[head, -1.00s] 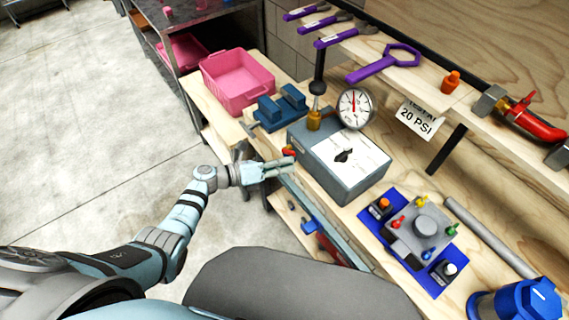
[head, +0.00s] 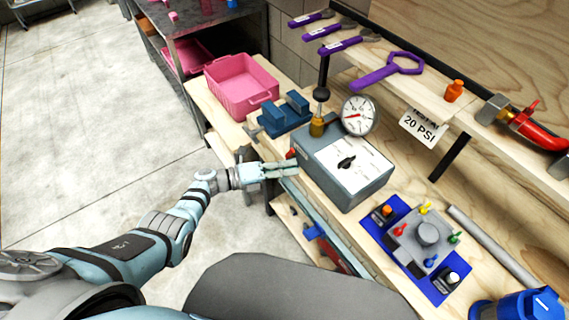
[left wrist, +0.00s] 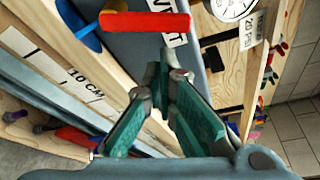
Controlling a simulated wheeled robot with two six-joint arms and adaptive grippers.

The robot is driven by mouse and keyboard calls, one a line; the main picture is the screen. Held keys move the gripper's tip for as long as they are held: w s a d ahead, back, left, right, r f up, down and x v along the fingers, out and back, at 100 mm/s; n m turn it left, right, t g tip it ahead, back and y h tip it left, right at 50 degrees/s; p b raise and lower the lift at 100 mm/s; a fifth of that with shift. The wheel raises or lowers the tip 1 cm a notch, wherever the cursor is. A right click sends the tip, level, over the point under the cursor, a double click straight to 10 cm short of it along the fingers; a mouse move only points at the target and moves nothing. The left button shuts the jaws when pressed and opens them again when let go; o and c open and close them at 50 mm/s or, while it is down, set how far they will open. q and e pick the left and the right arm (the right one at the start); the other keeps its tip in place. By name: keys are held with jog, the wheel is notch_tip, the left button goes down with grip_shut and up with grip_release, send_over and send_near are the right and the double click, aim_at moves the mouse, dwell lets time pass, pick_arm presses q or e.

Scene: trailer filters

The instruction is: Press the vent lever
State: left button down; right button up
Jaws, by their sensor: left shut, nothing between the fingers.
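The vent lever is a red bar (left wrist: 145,21) at the top of the left wrist view, in front of a white label (left wrist: 178,38) that is partly hidden. In the head view the red lever (head: 291,153) shows small at the left side of the grey test box (head: 345,185). My left gripper (head: 297,169) is shut and empty, with its fingertips close beside the lever. In the left wrist view its green fingers (left wrist: 164,62) meet just below the lever; I cannot tell whether they touch. My right gripper is not in view.
A round gauge (head: 358,116) stands behind the box, whose top has a black knob (head: 347,162). A blue vise (head: 283,113) and pink bin (head: 241,84) are behind to the left. A blue plate with a valve block (head: 427,236) lies to the right. A "20 PSI" sign (head: 420,125) hangs behind.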

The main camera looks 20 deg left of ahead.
pick_arm(q)
jog(key=s+a+p, duration=0.2)
jog(key=s+a, duration=0.4)
jog(key=shift+s+a+r, duration=0.25)
jog(key=shift+s+a, duration=0.05)
jog(key=shift+s, duration=0.1)
